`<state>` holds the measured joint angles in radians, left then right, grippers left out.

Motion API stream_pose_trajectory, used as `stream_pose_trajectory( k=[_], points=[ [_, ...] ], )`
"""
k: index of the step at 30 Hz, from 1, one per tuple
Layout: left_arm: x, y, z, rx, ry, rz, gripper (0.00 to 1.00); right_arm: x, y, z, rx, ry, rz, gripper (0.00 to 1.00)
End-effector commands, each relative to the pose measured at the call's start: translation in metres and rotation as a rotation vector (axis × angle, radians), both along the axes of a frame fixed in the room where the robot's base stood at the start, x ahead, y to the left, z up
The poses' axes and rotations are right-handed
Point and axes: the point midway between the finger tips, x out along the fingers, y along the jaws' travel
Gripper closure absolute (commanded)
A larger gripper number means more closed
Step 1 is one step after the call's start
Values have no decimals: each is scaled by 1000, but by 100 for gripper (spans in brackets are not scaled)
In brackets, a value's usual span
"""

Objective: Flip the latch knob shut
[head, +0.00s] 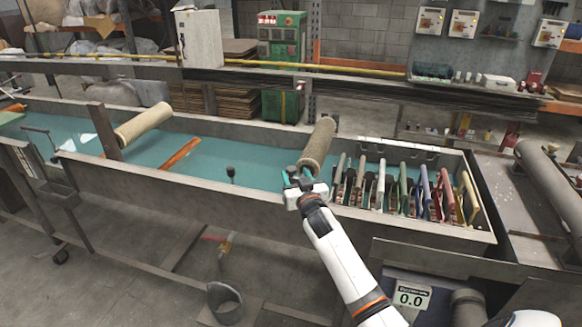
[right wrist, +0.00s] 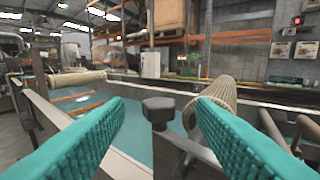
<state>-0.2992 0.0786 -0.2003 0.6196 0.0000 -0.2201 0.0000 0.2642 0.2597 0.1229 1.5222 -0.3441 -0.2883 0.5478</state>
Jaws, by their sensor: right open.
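My right gripper (head: 304,180) is open, with its teal fingers spread at the near wall of the long trough, just in front of the right mesh roller. In the right wrist view, a dark, block-shaped knob (right wrist: 158,110) on a stem stands upright beyond and between the spread fingers (right wrist: 155,125), with no visible contact. In the head view the gripper largely hides this spot. Another black knob (head: 231,173) on a short stem stands to the left of the gripper; I cannot tell whether it is the same one. My left gripper is not in view.
The mesh roller (head: 318,145) lies close behind the gripper and also shows in the right wrist view (right wrist: 222,92). A row of colored levers (head: 400,190) is close on the right. A second roller (head: 143,124) is farther left. The trough's teal bed (head: 250,155) is mostly clear between.

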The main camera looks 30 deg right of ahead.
Motion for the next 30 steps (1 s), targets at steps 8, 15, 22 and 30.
stream_pose_trajectory(
  k=[8, 15, 22, 30],
  points=[
    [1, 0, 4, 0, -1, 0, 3, 38, -11, 0, 0, 1, 0, 50],
    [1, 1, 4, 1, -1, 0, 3, 45, -13, -1, 0, 1, 1, 50],
    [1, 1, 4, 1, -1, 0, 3, 45, -13, -1, 0, 1, 1, 57],
    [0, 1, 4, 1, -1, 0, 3, 45, -13, -1, 0, 1, 2, 95]
  ],
)
